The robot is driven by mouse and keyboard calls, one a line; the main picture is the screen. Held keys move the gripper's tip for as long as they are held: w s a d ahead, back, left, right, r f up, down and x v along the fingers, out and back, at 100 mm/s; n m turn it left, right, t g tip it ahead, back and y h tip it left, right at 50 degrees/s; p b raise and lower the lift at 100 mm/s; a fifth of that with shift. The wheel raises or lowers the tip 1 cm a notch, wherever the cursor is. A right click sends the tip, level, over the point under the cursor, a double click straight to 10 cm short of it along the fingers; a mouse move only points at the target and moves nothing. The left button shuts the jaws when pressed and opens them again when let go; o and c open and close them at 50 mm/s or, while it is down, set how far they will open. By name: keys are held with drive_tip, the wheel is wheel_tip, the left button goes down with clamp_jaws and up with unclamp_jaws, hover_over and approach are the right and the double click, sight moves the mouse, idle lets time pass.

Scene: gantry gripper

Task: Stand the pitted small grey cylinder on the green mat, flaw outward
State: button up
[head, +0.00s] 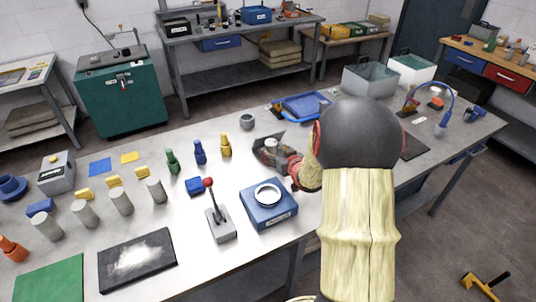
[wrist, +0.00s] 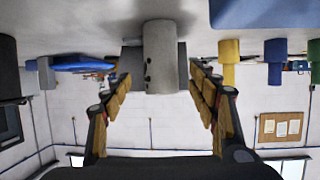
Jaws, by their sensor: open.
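In the wrist view, which shows the scene upside down, a small grey cylinder (wrist: 160,50) with dark pits on the side facing me stands on the table. My gripper (wrist: 161,76) is open, with one finger on each side of the cylinder and gaps visible. In the head view, my arm hides most of the gripper, and the grey cylinder (head: 271,144) shows only partly beside it. The green mat (head: 48,282) lies at the table's near left corner, its visible part bare.
Several grey cylinders (head: 121,202) stand in a row at left, with yellow blocks behind. A black pad (head: 138,260) with white powder lies right of the mat. A red-knobbed lever (head: 219,222) and a blue device with a ring (head: 268,207) stand between my gripper and the mat.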

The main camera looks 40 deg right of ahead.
sight(273, 150)
drive_tip(key=b+x, duration=0.1)
drive_tip(key=x, duration=0.3)
drive_tip(key=shift+w+f, duration=0.1)
drive_tip(key=shift+w, duration=0.25)
drive_tip(key=shift+c, duration=0.4)
clamp_jaws()
